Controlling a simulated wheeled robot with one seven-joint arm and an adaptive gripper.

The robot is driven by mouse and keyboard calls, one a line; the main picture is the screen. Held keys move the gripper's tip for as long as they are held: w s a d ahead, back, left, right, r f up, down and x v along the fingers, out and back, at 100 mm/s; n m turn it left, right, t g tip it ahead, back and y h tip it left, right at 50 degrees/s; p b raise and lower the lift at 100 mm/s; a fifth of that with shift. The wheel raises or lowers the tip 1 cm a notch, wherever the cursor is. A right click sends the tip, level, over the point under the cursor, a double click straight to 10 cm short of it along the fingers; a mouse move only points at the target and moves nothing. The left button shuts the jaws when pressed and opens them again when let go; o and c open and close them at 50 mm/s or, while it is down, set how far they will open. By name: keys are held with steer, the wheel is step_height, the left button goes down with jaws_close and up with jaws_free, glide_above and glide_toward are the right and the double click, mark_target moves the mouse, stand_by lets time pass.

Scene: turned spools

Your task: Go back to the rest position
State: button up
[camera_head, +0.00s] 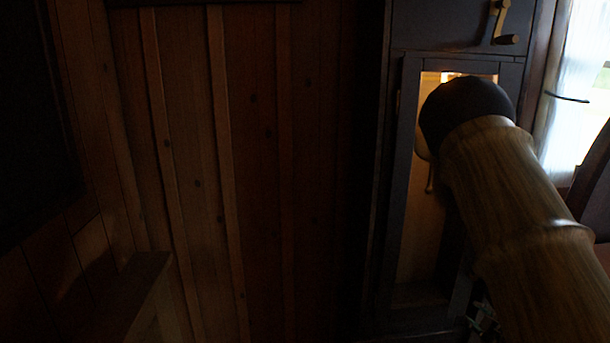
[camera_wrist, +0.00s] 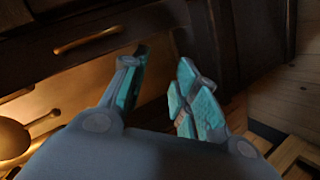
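My gripper (camera_wrist: 162,62) shows in the wrist view with its two teal-padded fingers apart. Nothing is between the fingers. They point at dark wooden furniture, and I cannot tell how far off it is. In the head view my arm, with a wood-like surface and a dark rounded joint, crosses the right side in front of a tall dark cabinet (camera_head: 409,190). I cannot make out my gripper there. No spools show in either view.
The cabinet has a lit panel and a crank handle (camera_head: 500,22). A bright curtained window (camera_head: 572,105) is at right. A plank wall (camera_head: 250,150) fills the middle. A brass handle (camera_wrist: 88,41) and a slatted wooden piece (camera_wrist: 292,152) are near my gripper in the wrist view.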

steer(key=s+a+f+m+g+p, duration=0.1)
steer(key=s+a+f+m+g, duration=0.3)
steer(key=s+f, duration=0.45)
steer(key=s+a+f+m+g+p, duration=0.2)
steer(key=s+a+f, duration=0.45)
steer(key=f, duration=0.35)
steer(key=s+a+f+m+g, duration=0.1)
steer(key=s+a+f+g, duration=0.1)
steer(key=s+a, duration=0.2)
steer(key=s+a+f+m+g+y+p, duration=0.1)
steer(key=s+a, duration=0.3)
steer(key=s, duration=0.7)
steer(key=s+a+f+m+g+p, duration=0.1)
steer(key=s+a+f+m+g, duration=0.2)
steer(key=s, duration=0.4)
steer(key=shift+s+a+f+g, duration=0.15)
steer(key=shift+a+g, duration=0.15)
steer(key=shift+a, duration=0.2)
